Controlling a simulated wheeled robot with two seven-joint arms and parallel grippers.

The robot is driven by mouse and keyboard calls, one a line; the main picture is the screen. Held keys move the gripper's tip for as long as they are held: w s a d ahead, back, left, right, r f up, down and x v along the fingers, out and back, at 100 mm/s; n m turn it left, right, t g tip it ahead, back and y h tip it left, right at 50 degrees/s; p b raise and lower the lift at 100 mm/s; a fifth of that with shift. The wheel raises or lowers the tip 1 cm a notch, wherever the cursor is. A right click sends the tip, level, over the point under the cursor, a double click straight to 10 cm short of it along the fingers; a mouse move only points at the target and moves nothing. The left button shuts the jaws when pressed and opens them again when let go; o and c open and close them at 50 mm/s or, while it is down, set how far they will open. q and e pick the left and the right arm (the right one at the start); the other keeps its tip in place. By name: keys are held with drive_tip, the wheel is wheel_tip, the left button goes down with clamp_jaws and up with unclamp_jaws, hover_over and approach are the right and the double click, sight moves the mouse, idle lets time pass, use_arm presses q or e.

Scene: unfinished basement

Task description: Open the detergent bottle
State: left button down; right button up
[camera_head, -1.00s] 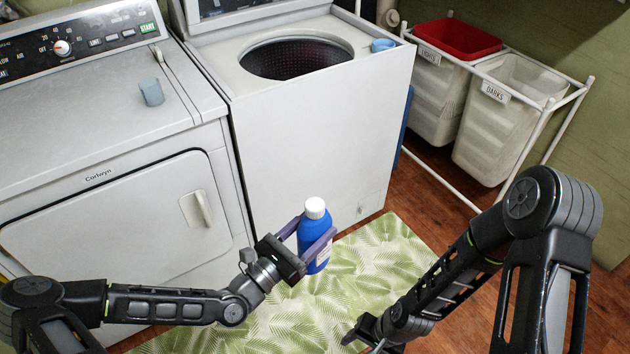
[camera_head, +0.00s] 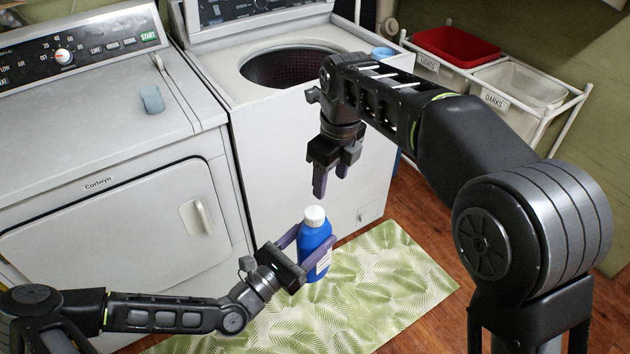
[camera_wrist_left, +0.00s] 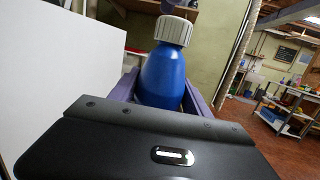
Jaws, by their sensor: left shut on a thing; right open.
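The blue detergent bottle (camera_head: 315,240) stands upright between the fingers of my left gripper (camera_head: 305,246), which is shut on its body above the mat. Its white cap (camera_head: 314,216) is on the bottle. In the left wrist view the bottle (camera_wrist_left: 163,78) and its ribbed cap (camera_wrist_left: 174,30) show close up. My right gripper (camera_head: 330,180) is open and empty, fingers pointing down, a little above the cap and apart from it in the head view. A purple finger shows above the cap in the left wrist view (camera_wrist_left: 170,5).
A dryer (camera_head: 90,170) with a small blue-grey cup (camera_head: 151,100) is at left. The open-topped washer (camera_head: 270,150) stands behind the bottle. Hampers in a white frame (camera_head: 545,120) are at back right. A green leaf mat (camera_head: 390,275) covers the floor.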

sight(315, 211)
drive_tip(key=s+a+r+m, duration=0.1)
drive_tip(key=s+a+r+m+g, duration=0.1)
drive_tip(key=s, duration=0.1)
drive_tip(key=s+a+r+m, duration=0.1)
drive_tip(key=shift+s+h, duration=0.35)
drive_tip(key=shift+h, duration=0.05)
drive_tip(key=shift+f, duration=4)
drive_tip(key=shift+w, duration=0.1)
clamp_jaws()
